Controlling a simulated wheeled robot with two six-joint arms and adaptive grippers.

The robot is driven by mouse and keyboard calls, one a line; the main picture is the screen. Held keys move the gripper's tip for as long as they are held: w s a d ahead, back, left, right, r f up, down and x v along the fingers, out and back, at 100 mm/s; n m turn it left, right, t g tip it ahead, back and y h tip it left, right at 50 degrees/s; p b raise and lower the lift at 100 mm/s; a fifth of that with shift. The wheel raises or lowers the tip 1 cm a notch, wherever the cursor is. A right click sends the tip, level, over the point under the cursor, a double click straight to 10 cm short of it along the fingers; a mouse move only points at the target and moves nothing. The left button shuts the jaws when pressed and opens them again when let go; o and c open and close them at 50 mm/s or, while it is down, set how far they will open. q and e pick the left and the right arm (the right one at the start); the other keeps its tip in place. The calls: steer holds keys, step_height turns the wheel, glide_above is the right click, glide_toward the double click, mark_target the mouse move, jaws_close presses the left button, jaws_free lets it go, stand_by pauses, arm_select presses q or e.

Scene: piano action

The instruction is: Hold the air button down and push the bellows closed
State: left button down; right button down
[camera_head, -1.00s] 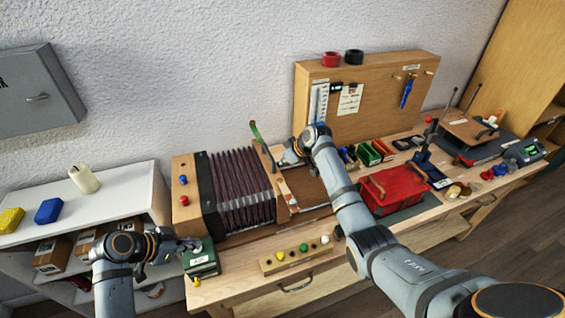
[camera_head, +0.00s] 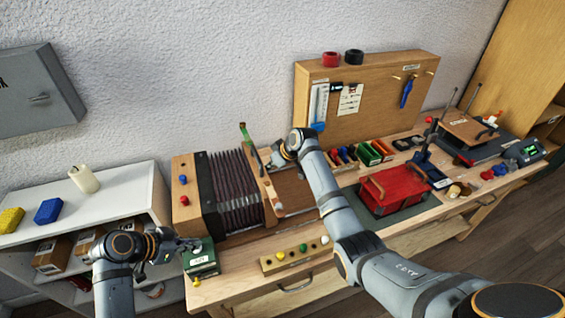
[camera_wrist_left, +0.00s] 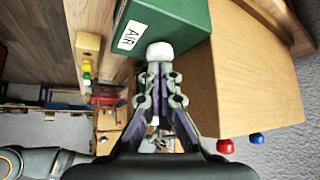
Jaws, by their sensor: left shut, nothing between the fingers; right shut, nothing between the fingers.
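The bellows (camera_head: 236,187) stand on the bench, dark pleats between a wooden end block (camera_head: 184,200) at left and a movable wooden end board (camera_head: 268,188) at right. The pleats are partly spread. A green box (camera_head: 203,262) labelled AIR sits in front of the left block, and also shows in the left wrist view (camera_wrist_left: 170,22). Its white air button (camera_wrist_left: 160,51) is at the tips of my left gripper (camera_wrist_left: 160,70), which is shut and appears to touch it. My right gripper (camera_head: 274,164), shut, is at the right side of the end board; exact contact is unclear.
A wooden strip with coloured knobs (camera_head: 296,256) lies at the bench's front edge. A red tray (camera_head: 394,190) and small coloured bins (camera_head: 370,153) are to the right. A white shelf (camera_head: 120,208) stands at left. Bare wood lies right of the end board.

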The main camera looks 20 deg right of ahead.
mark_target(246, 174)
steer(key=shift+a, duration=3.6)
steer(key=shift+a, duration=0.25)
steer(key=shift+d, duration=0.2)
